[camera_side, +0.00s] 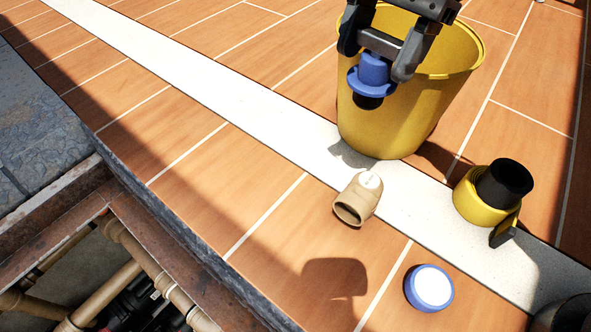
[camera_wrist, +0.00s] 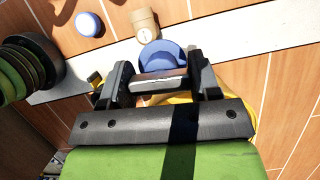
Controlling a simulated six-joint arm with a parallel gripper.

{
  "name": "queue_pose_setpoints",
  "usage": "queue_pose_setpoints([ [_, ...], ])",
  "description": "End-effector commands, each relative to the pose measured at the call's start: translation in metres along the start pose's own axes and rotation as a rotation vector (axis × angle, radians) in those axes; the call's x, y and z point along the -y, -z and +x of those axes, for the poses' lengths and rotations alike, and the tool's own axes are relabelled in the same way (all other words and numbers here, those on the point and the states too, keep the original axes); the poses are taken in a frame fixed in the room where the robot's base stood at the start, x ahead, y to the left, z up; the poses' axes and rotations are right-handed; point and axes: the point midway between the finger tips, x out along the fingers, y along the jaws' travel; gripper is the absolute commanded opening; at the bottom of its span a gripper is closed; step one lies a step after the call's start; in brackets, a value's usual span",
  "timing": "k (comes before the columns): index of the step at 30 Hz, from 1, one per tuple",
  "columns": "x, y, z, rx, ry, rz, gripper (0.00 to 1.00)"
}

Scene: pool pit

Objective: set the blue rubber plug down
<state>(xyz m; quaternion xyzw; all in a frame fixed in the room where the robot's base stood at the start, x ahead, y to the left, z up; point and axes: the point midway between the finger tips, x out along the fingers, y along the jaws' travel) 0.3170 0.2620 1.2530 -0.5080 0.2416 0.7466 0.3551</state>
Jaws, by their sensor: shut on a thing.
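The blue rubber plug (camera_side: 372,76) is a stepped blue piece with a wide flange and a dark lower end. My gripper (camera_side: 384,62) is shut on it and holds it up in front of the yellow bucket in the side view. The plug's blue flange (camera_wrist: 161,52) also shows beyond the jaws of my gripper (camera_wrist: 160,80) in the wrist view. The plug's upper part is partly hidden by my fingers. A shadow (camera_side: 335,276) lies on the tiles at the lower middle of the side view.
A yellow bucket (camera_side: 400,118) stands behind the plug. A tan pipe elbow (camera_side: 357,198), a blue-and-white round cap (camera_side: 429,287) and a yellow-and-black roll (camera_side: 487,196) sit on the floor. An open pit with pipes (camera_side: 110,285) lies at lower left. Tiles left of the elbow (camera_side: 220,165) are clear.

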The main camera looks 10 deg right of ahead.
Motion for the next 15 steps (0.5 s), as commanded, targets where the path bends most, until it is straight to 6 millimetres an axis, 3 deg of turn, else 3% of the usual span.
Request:
queue_pose_setpoints([
  [9, 0.034, -0.034, 0.048, -0.002, 0.201, 0.522, 0.33],
  [15, 0.046, -0.037, 0.077, 0.001, 0.317, 0.804, 0.33],
])
